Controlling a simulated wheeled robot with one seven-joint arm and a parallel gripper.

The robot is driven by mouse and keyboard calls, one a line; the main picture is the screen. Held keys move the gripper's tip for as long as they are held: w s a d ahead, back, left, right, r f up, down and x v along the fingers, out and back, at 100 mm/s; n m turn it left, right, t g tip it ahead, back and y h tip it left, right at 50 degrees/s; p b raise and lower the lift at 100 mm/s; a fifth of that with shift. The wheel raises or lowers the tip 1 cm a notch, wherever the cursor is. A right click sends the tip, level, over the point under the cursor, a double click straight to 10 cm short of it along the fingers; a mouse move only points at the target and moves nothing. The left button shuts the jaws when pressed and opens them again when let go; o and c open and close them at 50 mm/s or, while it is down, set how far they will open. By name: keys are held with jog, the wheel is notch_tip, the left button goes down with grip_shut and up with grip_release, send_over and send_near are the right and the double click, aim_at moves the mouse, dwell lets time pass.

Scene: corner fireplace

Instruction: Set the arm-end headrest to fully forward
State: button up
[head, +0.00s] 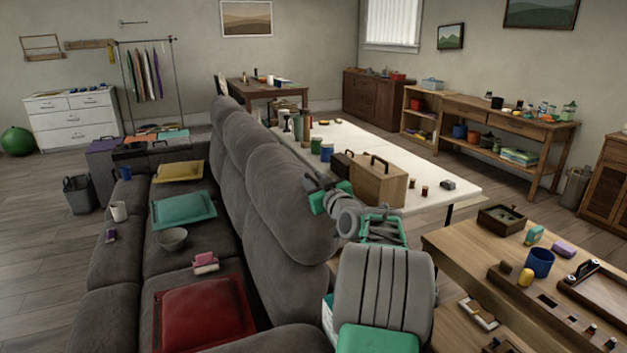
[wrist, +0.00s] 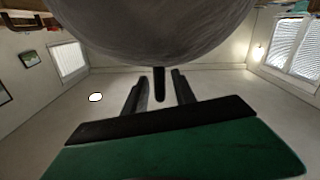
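The grey sofa's backrest carries a row of padded headrests. The nearest headrest (head: 287,195), at the sofa's near end, is large and upright. My gripper (head: 313,184) is close to its right, back side, its tips partly hard to make out. In the wrist view a rounded grey cushion surface (wrist: 150,30) fills the top. A short dark tab (wrist: 159,84) shows just below it. My gripper's two dark fingers (wrist: 161,92) are spread, one on each side of the tab in the picture. I cannot tell whether they touch it.
A white table (head: 440,178) with boxes and jars stands behind the sofa. A wooden bench (head: 465,243) with a blue mug (head: 540,262) is at right. Cushions, including a red one (head: 203,315), and a bowl (head: 172,238) lie on the seats.

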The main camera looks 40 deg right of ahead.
grip_shut()
dwell(1.4)
